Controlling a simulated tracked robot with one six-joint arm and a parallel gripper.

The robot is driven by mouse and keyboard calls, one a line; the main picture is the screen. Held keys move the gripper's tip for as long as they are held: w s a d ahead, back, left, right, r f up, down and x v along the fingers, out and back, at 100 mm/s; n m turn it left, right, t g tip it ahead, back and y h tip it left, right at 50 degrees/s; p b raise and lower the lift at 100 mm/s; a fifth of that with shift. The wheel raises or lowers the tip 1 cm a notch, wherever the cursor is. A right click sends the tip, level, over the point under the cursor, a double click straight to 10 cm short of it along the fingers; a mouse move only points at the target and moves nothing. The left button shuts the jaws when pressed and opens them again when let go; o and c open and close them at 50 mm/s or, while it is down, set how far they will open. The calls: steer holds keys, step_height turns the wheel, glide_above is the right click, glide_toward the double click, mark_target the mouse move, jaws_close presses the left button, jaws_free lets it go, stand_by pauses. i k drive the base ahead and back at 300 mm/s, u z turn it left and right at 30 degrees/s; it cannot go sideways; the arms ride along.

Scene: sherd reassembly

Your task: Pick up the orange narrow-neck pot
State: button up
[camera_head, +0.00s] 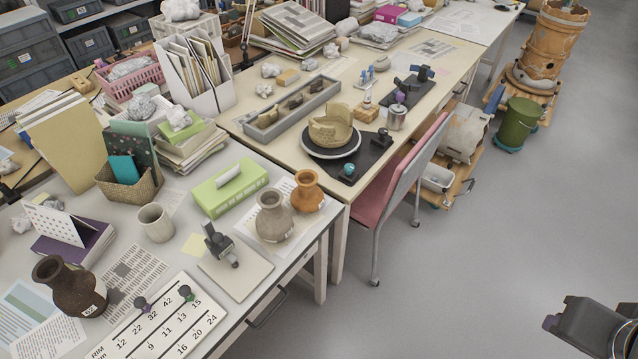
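The orange narrow-neck pot (307,193) stands upright near the right edge of the near white table (262,308). A grey-brown narrow-neck pot (274,218) stands close to its left and front. A dark brown narrow-neck pot (75,288) is at the lower left of the same table. My gripper (575,325) shows in part at the lower right corner, over the grey floor and well away from the orange pot. Its fingers are not clear enough to tell whether it is open or shut.
A green tissue box (230,188) is behind the two pots, and a small black device (220,243) on a pale board is in front. A pink chair (402,178) stands right of the table. The floor (440,295) between the tables and my gripper is clear.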

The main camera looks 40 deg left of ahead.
mark_target(307, 197)
steer(key=i, duration=2.5)
steer(key=u, duration=2.75)
